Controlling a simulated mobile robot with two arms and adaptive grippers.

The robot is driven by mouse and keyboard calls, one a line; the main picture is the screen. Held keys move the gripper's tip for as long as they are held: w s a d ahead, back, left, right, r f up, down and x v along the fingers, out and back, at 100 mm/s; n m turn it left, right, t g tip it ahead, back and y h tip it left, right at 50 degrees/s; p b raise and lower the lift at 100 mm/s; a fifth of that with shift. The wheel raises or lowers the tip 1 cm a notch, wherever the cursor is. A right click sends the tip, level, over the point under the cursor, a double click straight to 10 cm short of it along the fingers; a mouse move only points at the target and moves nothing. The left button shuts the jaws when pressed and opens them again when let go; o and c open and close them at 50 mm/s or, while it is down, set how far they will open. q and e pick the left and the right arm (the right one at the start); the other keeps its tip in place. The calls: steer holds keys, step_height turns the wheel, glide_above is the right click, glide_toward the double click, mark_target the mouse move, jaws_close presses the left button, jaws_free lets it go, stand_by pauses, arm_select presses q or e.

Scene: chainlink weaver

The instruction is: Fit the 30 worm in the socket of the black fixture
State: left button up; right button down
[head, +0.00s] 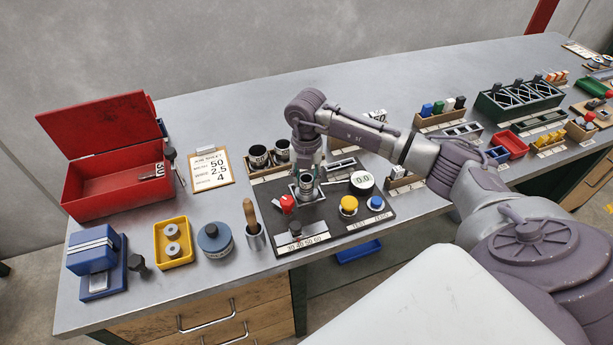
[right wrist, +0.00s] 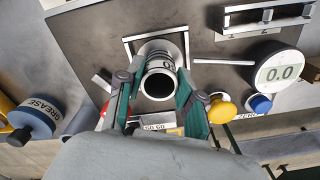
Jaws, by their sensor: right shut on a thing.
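My right gripper (head: 307,168) is over the black fixture (head: 330,215). It is shut on a grey metal tube, the worm (head: 307,180), which also shows in the right wrist view (right wrist: 160,66) between the green-padded fingers (right wrist: 157,92). The worm's dark open end faces the wrist camera. A marking on its side is only partly visible, and I cannot read it surely. The worm stands within the square metal socket frame (right wrist: 128,47) of the fixture. I cannot tell whether it is fully seated. My left gripper is not in view.
On the fixture are a red knob (head: 287,203), a yellow button (head: 349,204), a blue button (head: 376,202) and a round 0.0 dial (head: 362,181). Two dark tubes (head: 259,155) stand in a rack behind. A wooden-handled tool (head: 250,214) stands in a cup at left.

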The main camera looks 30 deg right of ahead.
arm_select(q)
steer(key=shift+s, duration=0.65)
arm_select(e)
steer(key=c, duration=0.7)
jaws_free()
steer(key=shift+r, duration=0.1)
steer(key=shift+o, duration=0.2)
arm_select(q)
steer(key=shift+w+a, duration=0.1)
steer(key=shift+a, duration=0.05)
arm_select(e)
step_height(320, 180, up, 12)
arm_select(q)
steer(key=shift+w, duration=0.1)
